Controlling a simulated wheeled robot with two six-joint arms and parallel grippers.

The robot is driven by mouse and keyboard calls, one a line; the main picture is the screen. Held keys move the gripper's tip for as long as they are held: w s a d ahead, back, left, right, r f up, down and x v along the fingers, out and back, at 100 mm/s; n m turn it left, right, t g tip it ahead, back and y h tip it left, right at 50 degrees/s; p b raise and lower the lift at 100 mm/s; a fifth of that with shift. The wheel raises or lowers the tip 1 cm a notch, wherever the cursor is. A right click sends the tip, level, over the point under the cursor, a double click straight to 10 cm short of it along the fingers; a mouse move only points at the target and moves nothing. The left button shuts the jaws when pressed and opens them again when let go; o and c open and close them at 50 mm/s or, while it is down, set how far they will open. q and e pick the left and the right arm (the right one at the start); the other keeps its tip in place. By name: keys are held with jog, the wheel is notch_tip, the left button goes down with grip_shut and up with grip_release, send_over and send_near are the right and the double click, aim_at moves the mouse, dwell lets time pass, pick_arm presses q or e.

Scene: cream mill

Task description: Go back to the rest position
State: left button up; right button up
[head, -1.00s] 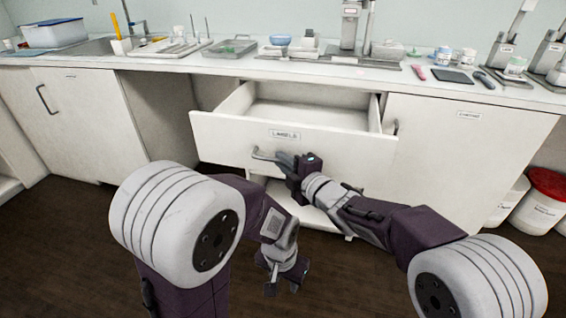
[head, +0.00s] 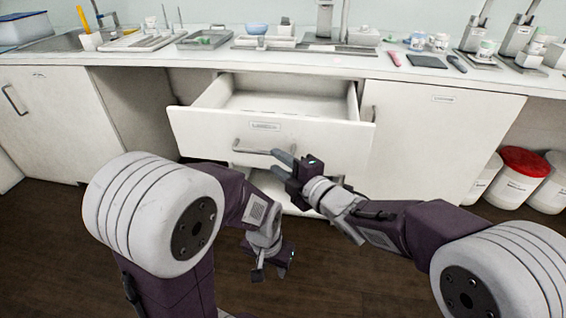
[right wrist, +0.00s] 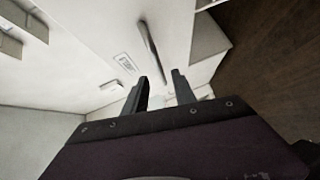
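My right gripper (head: 280,164) is open, its fingers apart and pointing at the right end of the drawer handle (head: 250,151). In the right wrist view the two fingertips (right wrist: 159,84) have nothing between them, and the bar handle (right wrist: 151,50) lies beyond them. The white drawer (head: 215,130) with a label on its front is pulled out, and the part of its inside that shows looks empty. My left gripper (head: 271,270) hangs low over the dark floor, pointing down. Its fingers look apart, with nothing seen in them.
The counter (head: 300,58) above holds trays, jars and instruments. A closed cabinet door (head: 440,140) is to the right of the drawer, another (head: 75,120) to the left. White tubs, one with a red lid (head: 524,160), stand at the right. The dark floor (head: 370,280) between my arms is clear.

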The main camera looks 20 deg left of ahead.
jog(key=shift+v, duration=1.15)
